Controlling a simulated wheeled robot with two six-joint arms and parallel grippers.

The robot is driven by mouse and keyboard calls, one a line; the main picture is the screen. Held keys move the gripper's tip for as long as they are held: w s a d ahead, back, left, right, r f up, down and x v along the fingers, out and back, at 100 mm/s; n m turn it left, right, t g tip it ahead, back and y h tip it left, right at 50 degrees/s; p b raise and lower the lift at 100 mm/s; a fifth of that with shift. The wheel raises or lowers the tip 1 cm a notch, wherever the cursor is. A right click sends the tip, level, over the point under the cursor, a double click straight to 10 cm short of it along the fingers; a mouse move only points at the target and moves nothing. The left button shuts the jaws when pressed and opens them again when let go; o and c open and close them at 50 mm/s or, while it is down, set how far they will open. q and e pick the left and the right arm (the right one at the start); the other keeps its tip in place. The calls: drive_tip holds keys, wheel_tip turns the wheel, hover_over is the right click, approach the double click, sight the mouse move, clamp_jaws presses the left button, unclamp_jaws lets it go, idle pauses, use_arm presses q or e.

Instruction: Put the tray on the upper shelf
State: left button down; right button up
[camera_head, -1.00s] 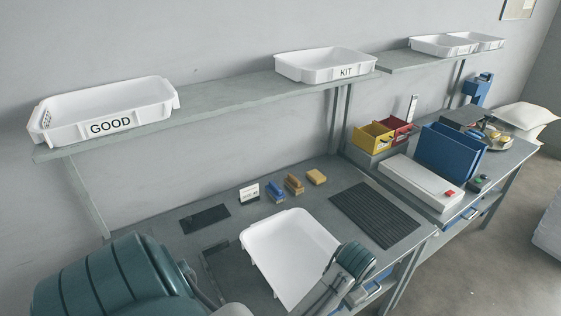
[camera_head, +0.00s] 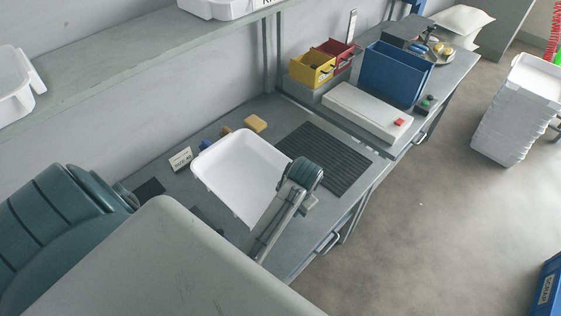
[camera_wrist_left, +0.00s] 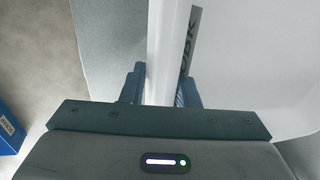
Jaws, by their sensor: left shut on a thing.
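A white, empty tray (camera_head: 235,165) is over the middle of the bench in the head view, apparently raised above it. My left gripper (camera_wrist_left: 160,85) is shut on a wall of this tray. The wrist view shows the wall between the fingers, with partly hidden lettering on it, and the tray's white inside (camera_wrist_left: 245,70) to the right. In the head view my wrist is at the tray's right side and the fingertips are hidden. The upper shelf (camera_head: 125,80) runs along the wall, with a bare stretch between two white trays. My right gripper is not in view.
A white tray (camera_head: 12,95) on the shelf's left is cut off; another (camera_head: 220,8) stands to its right. The bench holds a striped mat (camera_head: 325,158), a small sign (camera_head: 181,158) and a yellow block (camera_head: 255,123). Bins and a white box (camera_head: 368,112) stand further right.

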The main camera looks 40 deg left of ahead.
use_arm(q)
wheel_tip(320, 180, down, 3)
drive_tip(key=shift+w+a+r+p, duration=0.15)
drive_tip(key=shift+p, duration=0.15)
drive_tip(key=shift+f, duration=0.3)
wheel_tip(320, 180, down, 3)
drive_tip(key=shift+f+p, duration=0.15)
drive_tip(key=shift+p, duration=0.45)
drive_tip(key=shift+f, duration=0.3)
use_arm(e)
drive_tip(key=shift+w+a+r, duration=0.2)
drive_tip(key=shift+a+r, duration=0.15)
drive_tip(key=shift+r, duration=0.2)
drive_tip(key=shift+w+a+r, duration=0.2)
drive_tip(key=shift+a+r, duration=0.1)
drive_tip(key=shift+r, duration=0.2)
use_arm(q)
drive_tip(key=c, duration=1.3)
unclamp_jaws()
drive_tip(key=shift+o, duration=1)
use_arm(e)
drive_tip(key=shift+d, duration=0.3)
